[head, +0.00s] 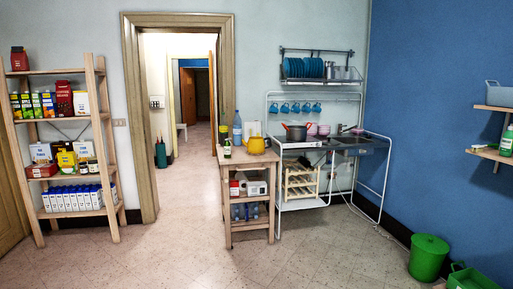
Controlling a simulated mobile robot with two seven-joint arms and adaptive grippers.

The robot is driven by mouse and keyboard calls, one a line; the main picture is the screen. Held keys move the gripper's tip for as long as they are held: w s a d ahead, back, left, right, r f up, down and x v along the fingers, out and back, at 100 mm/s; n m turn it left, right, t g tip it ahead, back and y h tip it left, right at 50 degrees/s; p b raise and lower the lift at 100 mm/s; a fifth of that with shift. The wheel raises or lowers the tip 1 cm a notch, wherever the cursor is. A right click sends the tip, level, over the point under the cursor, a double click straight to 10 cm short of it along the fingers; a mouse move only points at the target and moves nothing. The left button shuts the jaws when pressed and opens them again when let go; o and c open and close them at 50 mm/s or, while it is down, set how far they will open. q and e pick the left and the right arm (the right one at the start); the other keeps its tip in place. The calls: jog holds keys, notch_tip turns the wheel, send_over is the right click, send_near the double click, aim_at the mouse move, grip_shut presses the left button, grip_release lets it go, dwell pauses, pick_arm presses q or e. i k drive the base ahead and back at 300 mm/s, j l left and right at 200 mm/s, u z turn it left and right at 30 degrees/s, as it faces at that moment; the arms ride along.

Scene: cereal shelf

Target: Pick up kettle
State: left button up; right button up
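A yellow kettle (256,145) stands upright on the top of a wooden cart (247,195), in the middle of the head view, across the room. Neither of my grippers is in the head view, and nothing is touching the kettle that I can see.
A wooden shelf (106,150) with cereal and cartons stands at left, beside an open doorway (187,120). A green bin (428,257) is at lower right. The tiled floor (190,255) before the cart is clear.

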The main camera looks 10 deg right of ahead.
aim_at(255, 144)
jog(key=i+l+z, duration=0.3)
jog(key=i, duration=0.3)
jog(key=i+l+z, duration=0.3)
jog(key=i, duration=0.3)
jog(key=i+z, duration=0.3)
jog(key=i, duration=1.85)
jog(key=i+u, duration=0.1)
jog(key=i, duration=0.4)
jog(key=i+l+u, duration=0.1)
jog(key=i, duration=0.4)
jog(key=i+l+u, duration=0.1)
jog(key=i, duration=0.4)
jog(key=i+l+u, duration=0.3)
jog(key=i, duration=0.15)
jog(key=i+l+u, duration=0.3)
jog(key=i, duration=0.15)
jog(key=j, duration=0.1)
